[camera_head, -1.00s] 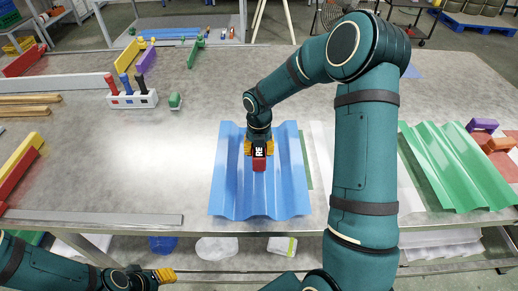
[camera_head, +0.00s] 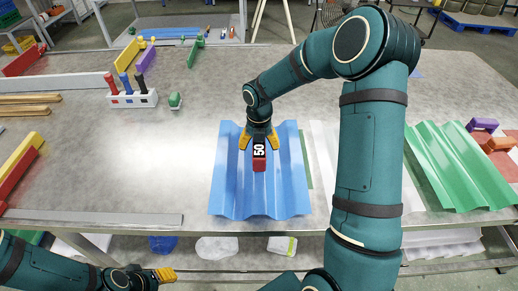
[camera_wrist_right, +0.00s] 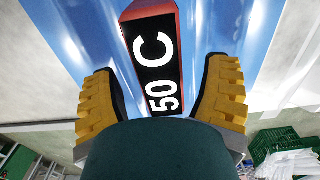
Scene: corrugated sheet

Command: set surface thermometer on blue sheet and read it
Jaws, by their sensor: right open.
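The blue corrugated sheet (camera_head: 288,190) lies on the metal table near its front edge. The red surface thermometer (camera_head: 259,165) rests on the sheet's middle; its black display shows "50" in the head view and reads "50 C" in the right wrist view (camera_wrist_right: 153,60). My right gripper (camera_head: 259,140) is open around the near part of the thermometer in the wrist view (camera_wrist_right: 163,95), with gaps between its yellow fingers and the thermometer's sides. My left gripper (camera_head: 165,275) hangs in front of the table at lower left, apart from the sheet; its finger gap is unclear.
A green corrugated sheet (camera_head: 460,165) and a clear sheet (camera_head: 323,160) lie to the right. A white holder (camera_head: 133,100) with coloured handles and a small green item (camera_head: 175,100) stand at left. A flat metal bar (camera_head: 90,217) lies along the front edge.

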